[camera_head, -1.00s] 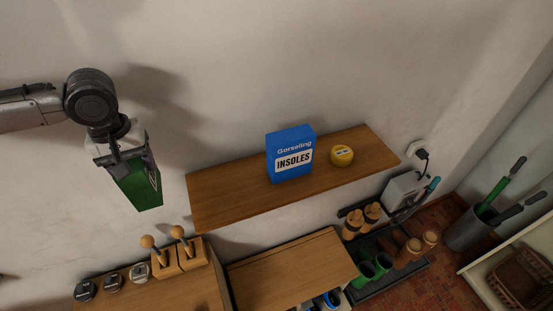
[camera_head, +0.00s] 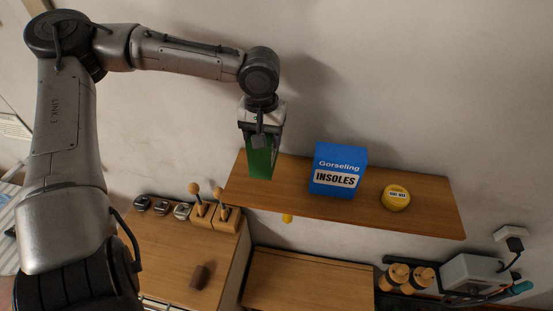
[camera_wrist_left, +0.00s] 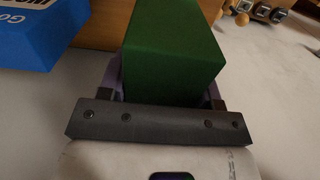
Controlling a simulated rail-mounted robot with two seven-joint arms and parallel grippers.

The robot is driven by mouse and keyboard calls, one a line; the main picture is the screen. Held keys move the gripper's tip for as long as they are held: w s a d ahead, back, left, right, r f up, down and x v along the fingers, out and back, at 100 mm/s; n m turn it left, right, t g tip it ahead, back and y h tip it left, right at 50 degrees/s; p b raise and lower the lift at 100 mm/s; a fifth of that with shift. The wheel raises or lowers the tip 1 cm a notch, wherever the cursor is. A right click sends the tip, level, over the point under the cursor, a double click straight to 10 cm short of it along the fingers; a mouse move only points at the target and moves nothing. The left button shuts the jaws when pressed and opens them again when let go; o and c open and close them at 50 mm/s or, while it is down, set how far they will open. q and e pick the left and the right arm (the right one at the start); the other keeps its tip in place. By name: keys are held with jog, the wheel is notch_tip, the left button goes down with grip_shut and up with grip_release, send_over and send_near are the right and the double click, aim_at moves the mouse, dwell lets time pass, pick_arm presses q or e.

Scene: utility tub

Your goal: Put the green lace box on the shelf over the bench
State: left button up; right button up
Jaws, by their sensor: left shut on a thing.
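The green lace box (camera_head: 262,160) is held upright in my left gripper (camera_head: 261,140), which is shut on it. In the head view it overlaps the left part of the wooden shelf (camera_head: 289,202); whether its base touches the shelf I cannot tell. In the left wrist view the green box (camera_wrist_left: 172,48) fills the space between the fingers (camera_wrist_left: 163,88), and the shelf (camera_wrist_left: 97,25) shows behind it. My right gripper is not in view.
A blue insoles box (camera_head: 338,170) stands mid-shelf, right of the green box, with a yellow tin (camera_head: 396,197) further right. Below are the bench (camera_head: 308,278) and a cabinet top with wooden shoe stretchers (camera_head: 201,211), brushes and small tins (camera_head: 162,208).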

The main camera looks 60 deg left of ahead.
pick_arm(q)
jog(key=shift+f, duration=3.7)
jog(key=shift+f, duration=0.1)
jog(key=o, duration=1)
notch_tip(320, 180, up, 12)
jog(key=shift+r, duration=0.1)
